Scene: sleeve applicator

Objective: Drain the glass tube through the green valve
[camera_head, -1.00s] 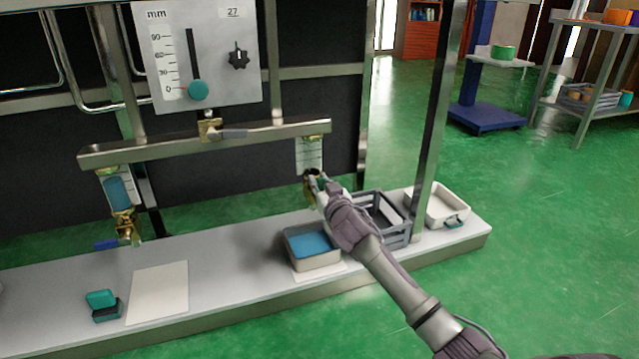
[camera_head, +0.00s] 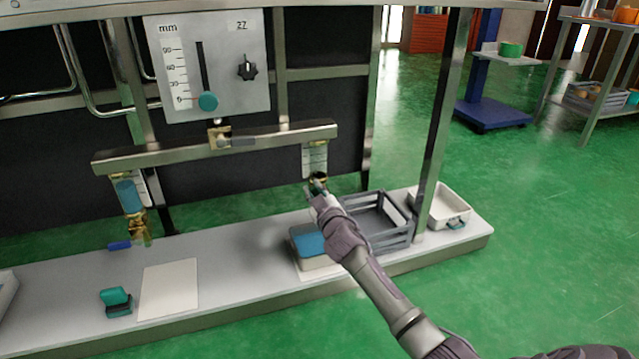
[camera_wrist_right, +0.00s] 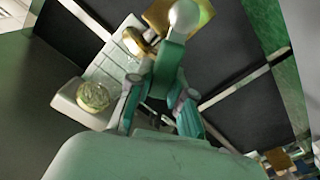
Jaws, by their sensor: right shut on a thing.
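The right glass tube (camera_head: 315,158) hangs under the metal crossbar in front of a white scale; its liquid level is too small to read. Brass fittings at its lower end are partly hidden by my right gripper (camera_head: 317,188). In the right wrist view, my right gripper (camera_wrist_right: 157,92) is shut on the green valve handle (camera_wrist_right: 170,58), beside the brass fitting (camera_wrist_right: 137,42). The left glass tube (camera_head: 129,195) holds blue liquid and has a blue-handled valve (camera_head: 120,245) below. My left gripper is not in view.
A grey crate (camera_head: 385,235), a white tray (camera_head: 452,208) and a blue-topped container (camera_head: 308,242) stand on the bench near my right arm. A gauge panel (camera_head: 240,90) is above the crossbar. A pale sheet (camera_head: 168,290) and a teal item (camera_head: 116,302) lie at the left.

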